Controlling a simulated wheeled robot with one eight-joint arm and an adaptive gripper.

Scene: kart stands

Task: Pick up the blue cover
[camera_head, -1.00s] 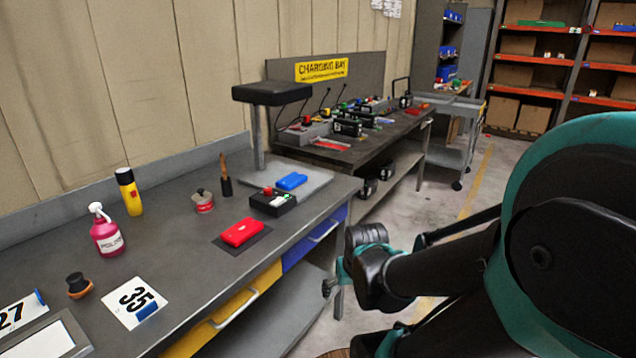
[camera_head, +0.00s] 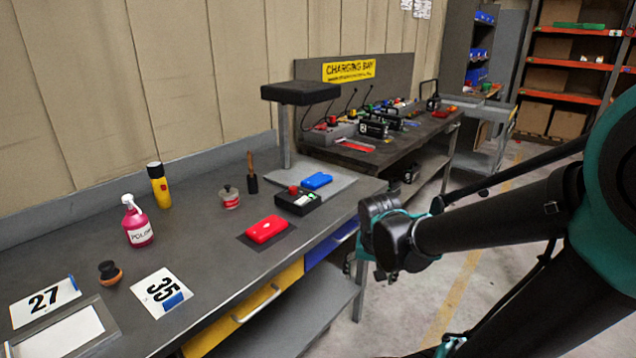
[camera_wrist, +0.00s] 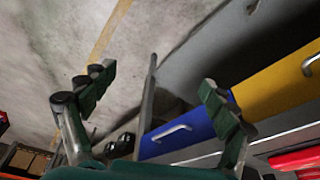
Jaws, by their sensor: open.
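A blue cover (camera_head: 317,181) lies on a light grey plate at the far right part of the workbench, behind a black box with a red knob. My gripper (camera_wrist: 155,100) is open and empty in the wrist view, with its two fingers wide apart. Behind the fingers are the floor and the bench's drawer fronts. The blue cover does not show in the wrist view. In the head view my arm is at the right, beside the bench's front edge, and the fingers cannot be made out clearly.
A red cover (camera_head: 267,229) lies on a dark mat near the bench's front edge. The black box (camera_head: 298,201) is between it and the blue cover. A post with a black overhead block (camera_head: 300,93) rises behind the plate. A pink spray bottle (camera_head: 137,222) stands farther left.

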